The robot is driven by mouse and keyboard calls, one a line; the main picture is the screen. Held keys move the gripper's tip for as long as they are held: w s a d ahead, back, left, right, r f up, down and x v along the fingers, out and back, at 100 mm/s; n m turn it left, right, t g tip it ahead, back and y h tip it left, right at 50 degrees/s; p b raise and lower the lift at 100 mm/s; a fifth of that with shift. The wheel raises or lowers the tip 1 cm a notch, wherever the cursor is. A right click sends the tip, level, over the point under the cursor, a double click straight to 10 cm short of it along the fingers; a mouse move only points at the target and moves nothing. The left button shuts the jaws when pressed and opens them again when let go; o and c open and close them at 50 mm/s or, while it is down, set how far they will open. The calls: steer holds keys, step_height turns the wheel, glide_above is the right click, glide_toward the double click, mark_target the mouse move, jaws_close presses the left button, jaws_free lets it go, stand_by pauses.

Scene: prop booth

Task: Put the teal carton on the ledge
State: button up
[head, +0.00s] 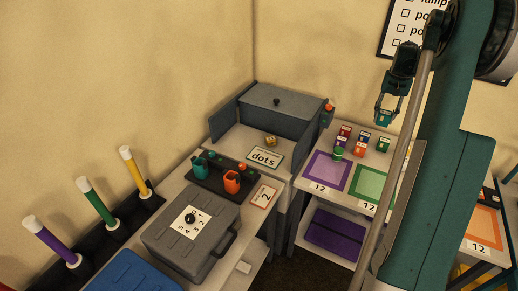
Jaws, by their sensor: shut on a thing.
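My gripper (386,112) is high at the right of the head view, above the far end of the right-hand table. It is shut on a small teal carton (384,122), which shows below the fingertips and clear of the cartons underneath. The fingers hide part of it.
Several small coloured cartons (361,148) stand below my gripper. A grey case (190,226), a dark tray (208,179) with cups and a "dots" card (264,157) occupy the left table.

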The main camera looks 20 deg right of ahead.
steer(key=w+a+n, duration=0.1)
steer(key=w+a, duration=0.5)
steer(key=a, duration=0.3)
steer(key=w+a+n, duration=0.1)
steer(key=w+a, duration=0.6)
steer(key=a, duration=0.2)
steer(key=w+a+n, duration=0.2)
steer(key=w+a, duration=0.4)
steer(key=a, duration=0.3)
steer(key=shift+w, duration=0.25)
steer(key=w+a+n, duration=0.2)
steer(key=w+a, duration=0.1)
steer(key=a, duration=0.8)
steer(key=w+a+n, duration=0.1)
steer(key=w+a, duration=0.2)
steer(key=a, duration=0.8)
steer(key=w+a+n, duration=0.2)
steer(key=w+a, duration=0.1)
steer(key=a, duration=0.9)
step_height(320, 180, down, 11)
steer(key=shift+w+p, duration=0.15)
steer(key=shift+p, duration=0.15)
steer(key=shift+a, duration=0.1)
steer(key=shift+f+b, duration=0.3)
steer(key=shift+f, duration=2.85)
